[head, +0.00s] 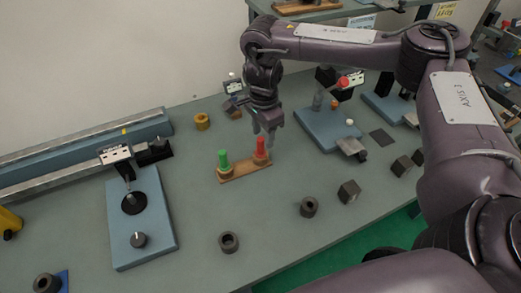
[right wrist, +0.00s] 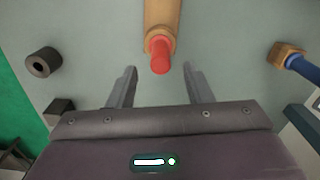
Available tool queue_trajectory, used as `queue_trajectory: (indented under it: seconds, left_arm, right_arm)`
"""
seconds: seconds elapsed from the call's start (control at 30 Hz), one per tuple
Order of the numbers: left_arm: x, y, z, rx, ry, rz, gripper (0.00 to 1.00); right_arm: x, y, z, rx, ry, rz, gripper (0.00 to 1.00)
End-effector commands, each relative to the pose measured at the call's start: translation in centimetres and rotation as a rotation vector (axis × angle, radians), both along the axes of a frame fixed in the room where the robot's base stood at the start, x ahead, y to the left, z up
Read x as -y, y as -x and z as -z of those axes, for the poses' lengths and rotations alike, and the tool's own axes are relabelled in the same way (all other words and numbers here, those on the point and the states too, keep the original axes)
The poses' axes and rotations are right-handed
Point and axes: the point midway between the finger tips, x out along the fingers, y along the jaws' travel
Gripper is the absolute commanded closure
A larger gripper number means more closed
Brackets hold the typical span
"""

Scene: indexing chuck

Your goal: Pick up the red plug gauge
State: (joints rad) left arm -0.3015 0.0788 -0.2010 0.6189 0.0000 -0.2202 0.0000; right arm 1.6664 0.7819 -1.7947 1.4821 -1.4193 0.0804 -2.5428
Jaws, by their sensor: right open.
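The red plug gauge (head: 261,147) stands upright at the right end of a small wooden rack (head: 238,174), with a green plug gauge (head: 223,160) at the left end. My right gripper (head: 264,132) is just above and beside the red gauge in the head view. In the right wrist view the red gauge (right wrist: 160,56) lies ahead of and between the two spread fingers of my right gripper (right wrist: 160,84), with a gap around it. The jaws are open and empty. My left gripper is not in view.
A blue base with a dial (head: 140,239) stands at left, and a blue fixture (head: 320,128) is behind at right. Dark hollow cylinders (head: 229,242) and a dark block (head: 349,191) lie in front. A brass nut (head: 202,121) is behind. Bare table surrounds the rack.

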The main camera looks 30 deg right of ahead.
Motion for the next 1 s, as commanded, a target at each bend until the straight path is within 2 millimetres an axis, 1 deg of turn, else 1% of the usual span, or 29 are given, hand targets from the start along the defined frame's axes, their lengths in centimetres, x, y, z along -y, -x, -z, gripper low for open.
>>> queue_trajectory:
  seconds: [0.03,0.13,0.2,0.3,0.4,0.57,0.67,0.9,0.93,1.0]
  left_arm:
    - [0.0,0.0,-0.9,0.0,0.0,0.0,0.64]
    - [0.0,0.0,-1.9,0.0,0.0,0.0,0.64]
    - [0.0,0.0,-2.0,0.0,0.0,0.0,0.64]
    - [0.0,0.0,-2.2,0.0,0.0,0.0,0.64]
    - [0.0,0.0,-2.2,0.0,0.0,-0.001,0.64]
    - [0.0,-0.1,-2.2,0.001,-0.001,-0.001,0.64]
    - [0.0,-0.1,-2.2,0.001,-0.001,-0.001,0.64]
    - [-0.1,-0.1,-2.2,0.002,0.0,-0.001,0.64]
    - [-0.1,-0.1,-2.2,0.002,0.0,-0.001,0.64]
    - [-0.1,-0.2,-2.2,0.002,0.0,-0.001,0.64]
  right_arm:
    - [-0.2,0.1,0.3,-0.005,0.001,-0.002,0.54]
    - [-0.7,0.2,1.8,-0.005,0.002,-0.003,0.54]
    - [-0.7,0.1,2.9,-0.004,0.002,0.0,0.54]
    - [-0.7,0.1,4.0,-0.003,0.001,0.0,0.54]
    - [-0.7,0.0,4.4,0.0,0.0,0.0,0.54]
    - [-0.7,0.0,4.4,0.0,0.0,0.0,0.54]
    - [-0.7,0.0,4.4,0.0,0.0,0.0,0.66]
    - [-0.7,0.0,4.4,0.0,0.0,0.0,0.97]
    - [-0.7,0.0,4.4,0.0,0.0,0.0,1.0]
    - [-0.7,0.0,4.4,0.001,0.0,0.0,1.0]
